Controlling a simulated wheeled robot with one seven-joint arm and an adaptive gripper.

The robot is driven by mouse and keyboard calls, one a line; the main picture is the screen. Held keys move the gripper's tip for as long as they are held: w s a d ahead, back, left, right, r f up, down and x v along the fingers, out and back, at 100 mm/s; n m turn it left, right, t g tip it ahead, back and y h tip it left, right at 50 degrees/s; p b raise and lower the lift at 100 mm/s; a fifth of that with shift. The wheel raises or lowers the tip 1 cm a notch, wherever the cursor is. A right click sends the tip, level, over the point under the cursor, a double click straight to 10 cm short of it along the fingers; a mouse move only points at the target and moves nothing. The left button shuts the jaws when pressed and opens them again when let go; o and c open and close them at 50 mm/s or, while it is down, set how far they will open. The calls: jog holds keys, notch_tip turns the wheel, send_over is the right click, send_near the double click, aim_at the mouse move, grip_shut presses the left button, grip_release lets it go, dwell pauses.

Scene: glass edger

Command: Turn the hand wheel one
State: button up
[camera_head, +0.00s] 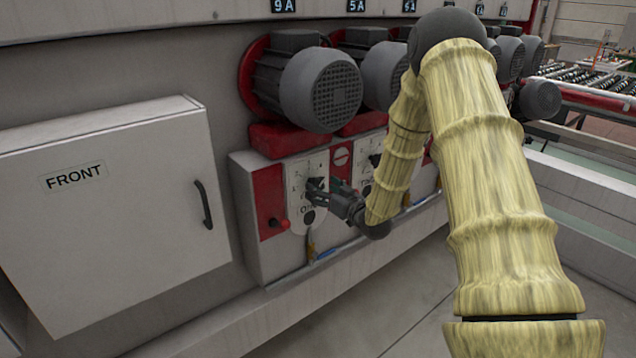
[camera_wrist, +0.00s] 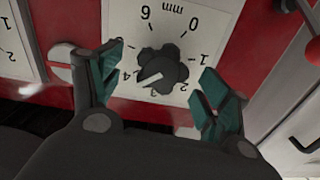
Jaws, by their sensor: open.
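The hand wheel (camera_wrist: 162,70) is a dark, lobed knob on a white dial plate (camera_wrist: 190,22) with numbers and "mm". In the wrist view it sits between and a little beyond the two fingertips of my gripper (camera_wrist: 158,78), which is open, with teal finger pads on either side of it. I see no contact between the fingers and the knob. In the head view my gripper (camera_head: 318,192) is at the leftmost dial plate (camera_head: 297,172), and its fingers hide most of the knob there.
A second dial plate (camera_head: 368,165) stands to the right. Several grey motors (camera_head: 320,90) project above the dials. A white cabinet door marked FRONT (camera_head: 110,215) with a dark handle (camera_head: 204,204) is at the left.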

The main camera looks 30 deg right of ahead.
jog(key=shift+w+a, duration=0.15)
jog(key=shift+w, duration=1)
jog(key=c, duration=1)
jog(key=shift+f+n+b, duration=0.1)
jog(key=shift+n+b, duration=0.2)
jog(key=shift+n, duration=0.1)
